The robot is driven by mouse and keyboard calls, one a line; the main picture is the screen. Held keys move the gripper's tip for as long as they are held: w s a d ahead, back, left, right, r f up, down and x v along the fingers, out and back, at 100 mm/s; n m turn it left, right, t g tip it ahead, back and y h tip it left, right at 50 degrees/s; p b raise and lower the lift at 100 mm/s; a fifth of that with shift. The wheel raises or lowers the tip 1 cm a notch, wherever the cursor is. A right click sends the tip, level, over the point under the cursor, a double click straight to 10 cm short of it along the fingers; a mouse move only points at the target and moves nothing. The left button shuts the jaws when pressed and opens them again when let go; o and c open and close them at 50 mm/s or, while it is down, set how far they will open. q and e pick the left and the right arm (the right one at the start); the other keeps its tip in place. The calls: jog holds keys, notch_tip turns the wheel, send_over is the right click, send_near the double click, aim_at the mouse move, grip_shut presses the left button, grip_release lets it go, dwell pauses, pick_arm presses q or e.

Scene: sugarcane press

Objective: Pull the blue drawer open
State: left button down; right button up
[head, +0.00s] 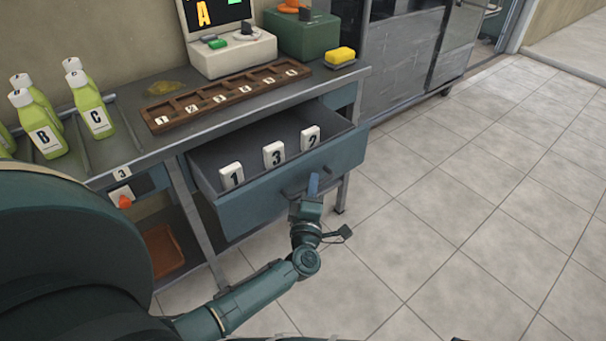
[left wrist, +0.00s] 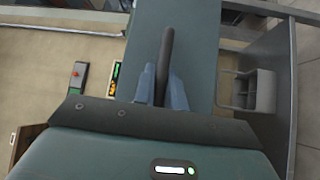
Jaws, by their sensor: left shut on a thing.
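The blue drawer (head: 255,208) stands pulled out from under the workbench, so its grey inside shows. Three white blocks marked 1 (head: 231,176), 3 (head: 273,154) and 2 (head: 310,138) stand in it. My left gripper (head: 313,185) is at the front of the drawer, shut on its dark bar handle. In the left wrist view the handle (left wrist: 167,45) runs between the two blue-grey fingers of the left gripper (left wrist: 163,88), with the drawer front (left wrist: 200,40) behind it. The fingers partly hide the handle. My right gripper is not in view.
On the workbench are green bottles (head: 97,118), a brown numbered tray (head: 225,97), a white device (head: 235,55), a green box (head: 300,35) and a yellow sponge (head: 341,56). An orange-brown bin (head: 163,250) sits below. The tiled floor (head: 450,200) at right is clear.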

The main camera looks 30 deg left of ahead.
pick_arm(q)
jog(key=shift+s+d, duration=0.25)
jog(key=shift+d, duration=0.3)
jog(key=c, duration=1.7)
grip_release()
